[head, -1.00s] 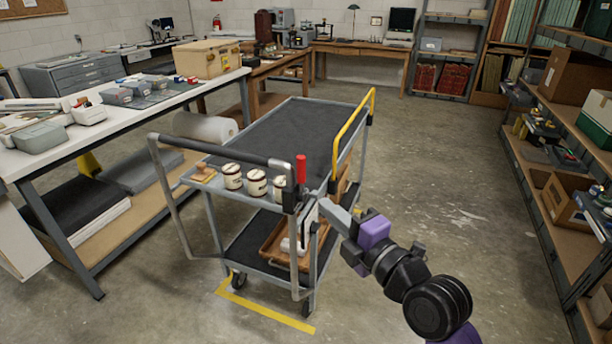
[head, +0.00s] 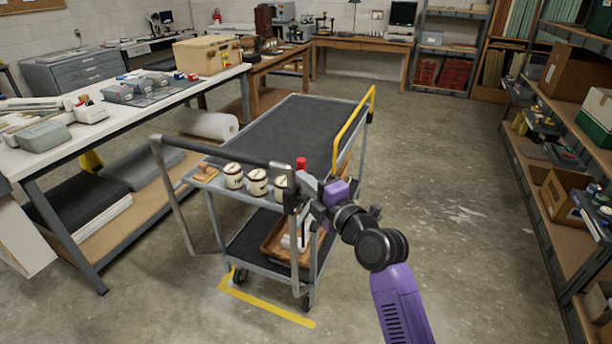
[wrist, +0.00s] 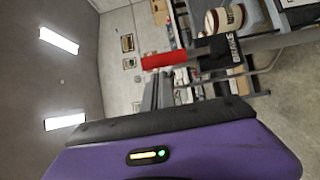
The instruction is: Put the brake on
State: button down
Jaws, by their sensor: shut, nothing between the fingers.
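The grey cart (head: 285,125) stands in the middle of the floor with its black push bar (head: 222,150) toward me. A red brake handle (head: 301,163) shows at the bar's right end, its lower part hidden behind my gripper (head: 304,188). In the wrist view the red handle (wrist: 163,60) lies across the picture just beyond my shut fingers (wrist: 160,92). A dark plate marked BRAKE (wrist: 233,50) is beside it. My gripper is shut and empty, close to the handle. I cannot tell whether they touch.
Several pale jars (head: 257,183) and a wooden stamp (head: 205,172) stand at the cart's near end. A yellow rail (head: 352,128) runs along its right side. A white-topped bench (head: 130,112) is at left and shelving (head: 545,185) at right.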

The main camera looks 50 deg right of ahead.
jog(key=shift+w+d, duration=0.2)
jog(key=shift+d, duration=0.15)
jog(key=shift+d+r, duration=0.1)
jog(key=shift+d, duration=0.05)
jog(key=w+d+f+m+g+y+p, duration=0.1)
jog(key=w+d+m+g+y+p, duration=0.2)
jog(key=d+m, duration=0.4)
jog(key=d+g+y+p, duration=0.1)
jog(key=d+g+p, duration=0.1)
jog(key=shift+w+f+m+p, duration=0.15)
jog(key=shift+f+m+p, duration=0.15)
jog(key=shift+p, duration=0.05)
dwell(0.7)
jog(key=shift+f, duration=0.1)
dwell(0.4)
jog(key=shift+a, duration=0.1)
